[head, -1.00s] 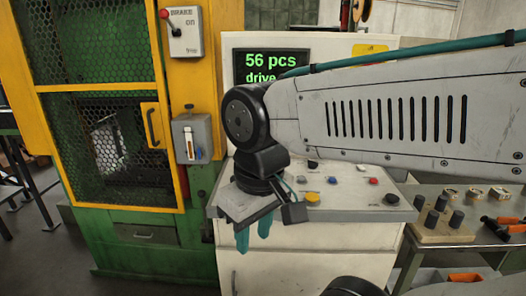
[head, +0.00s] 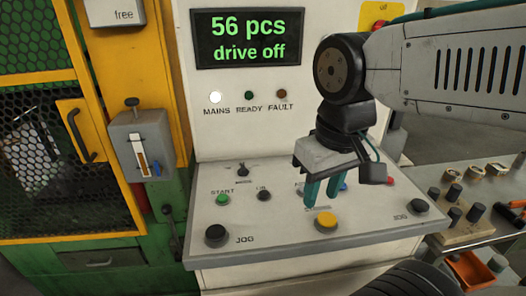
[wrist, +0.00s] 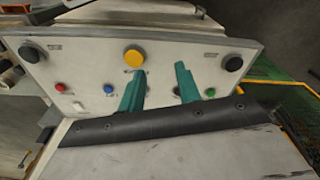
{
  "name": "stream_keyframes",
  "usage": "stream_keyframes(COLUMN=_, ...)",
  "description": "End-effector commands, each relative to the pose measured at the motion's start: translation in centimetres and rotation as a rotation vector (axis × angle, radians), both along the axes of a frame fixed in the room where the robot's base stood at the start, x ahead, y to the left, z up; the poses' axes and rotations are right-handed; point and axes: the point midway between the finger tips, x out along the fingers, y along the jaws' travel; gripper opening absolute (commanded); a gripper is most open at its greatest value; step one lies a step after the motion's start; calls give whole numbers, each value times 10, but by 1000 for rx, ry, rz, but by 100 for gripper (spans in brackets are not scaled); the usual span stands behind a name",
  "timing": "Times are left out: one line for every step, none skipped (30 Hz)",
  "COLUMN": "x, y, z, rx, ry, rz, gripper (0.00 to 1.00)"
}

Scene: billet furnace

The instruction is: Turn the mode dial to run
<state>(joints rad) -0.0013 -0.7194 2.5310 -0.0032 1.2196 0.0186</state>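My gripper (head: 320,200) hangs over the middle of the sloping control panel (head: 280,249), its two teal fingers pointing down, apart and empty. The yellow button (head: 326,220) is just in front of the fingertips. A small black switch or dial (head: 242,170) stands at the panel's back left, left of my gripper; its label and pointer are too small to read, so I cannot tell if it is the mode dial. In the wrist view the fingers (wrist: 159,70) are open with bare panel between their tips. My gripper hides part of the panel's back row.
The panel has a green START button (head: 222,199), black JOG buttons (head: 216,235) and (head: 420,206), a blue button (head: 343,187) and a red one (head: 388,181). The screen (head: 248,38) reads "56 pcs, drive off". A yellow guard door (head: 79,130) stands left.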

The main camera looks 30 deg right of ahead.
Motion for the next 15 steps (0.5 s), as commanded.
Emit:
stream_keyframes(x=12, y=1, z=4, rx=2, ry=9, rz=-6, gripper=34)
stream_keyframes(x=21, y=2, z=6, rx=3, ry=14, rz=-14, gripper=34)
stream_keyframes(x=34, y=2, z=9, rx=4, ry=21, rz=-28, gripper=34)
stream_keyframes(x=46, y=3, z=11, rx=6, ry=25, rz=-40, gripper=34)
stream_keyframes(x=58, y=4, z=13, rx=7, ry=31, rz=-53, gripper=34)
stream_keyframes(x=76, y=5, z=15, rx=9, ry=38, rz=-73, gripper=34)
stream_keyframes(x=90, y=5, z=15, rx=10, ry=44, rz=-87, gripper=34)
stream_keyframes(x=104, y=6, z=15, rx=11, ry=50, rz=-102, gripper=34)
stream_keyframes(x=122, y=8, z=15, rx=13, ry=55, rz=-120, gripper=34)
stream_keyframes(x=136, y=9, z=13, rx=14, ry=61, rz=-135, gripper=34)
stream_keyframes(x=150, y=10, z=11, rx=15, ry=66, rz=-149, gripper=34)
stream_keyframes(x=169, y=12, z=8, rx=16, ry=72, rz=-167, gripper=34)
stream_keyframes(x=182, y=13, z=4, rx=16, ry=76, rz=-182, gripper=34)
stream_keyframes(x=195, y=15, z=1, rx=17, ry=80, rz=-194, gripper=34)
stream_keyframes(x=212, y=17, z=-5, rx=18, ry=86, rz=-211, gripper=34)
